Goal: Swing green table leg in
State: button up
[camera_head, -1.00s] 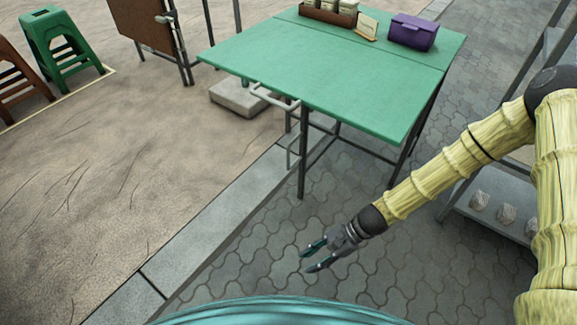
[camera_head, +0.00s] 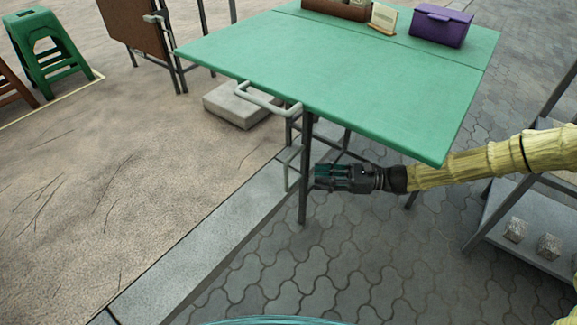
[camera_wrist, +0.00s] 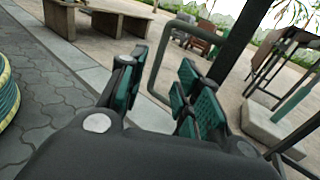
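The green folding table (camera_head: 330,65) stands on dark metal legs. A dark upright leg (camera_head: 303,205) is at its near corner, with a grey loop handle (camera_head: 287,168) on its left side. My gripper (camera_head: 317,178) is below the tabletop, close to the right of this leg; the head view does not show whether they touch. In the wrist view my gripper (camera_wrist: 163,68) is open, its green-padded fingers apart. The grey loop handle (camera_wrist: 155,72) appears between the fingers, with the dark leg (camera_wrist: 238,38) behind to the right. I cannot tell whether the handle is inside the grasp.
Another grey handle (camera_head: 262,103) sticks out from the table's front edge. A stone block (camera_head: 238,108) lies on the ground beyond. A purple box (camera_head: 440,25) and a brown tray (camera_head: 338,8) stand on the table. A shelf (camera_head: 525,225) is at the right. The paving in front is clear.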

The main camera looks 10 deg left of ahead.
jog(key=b, duration=0.5)
send_over(286, 189)
jog(key=shift+w, duration=0.3)
jog(key=shift+c, duration=0.3)
grip_shut()
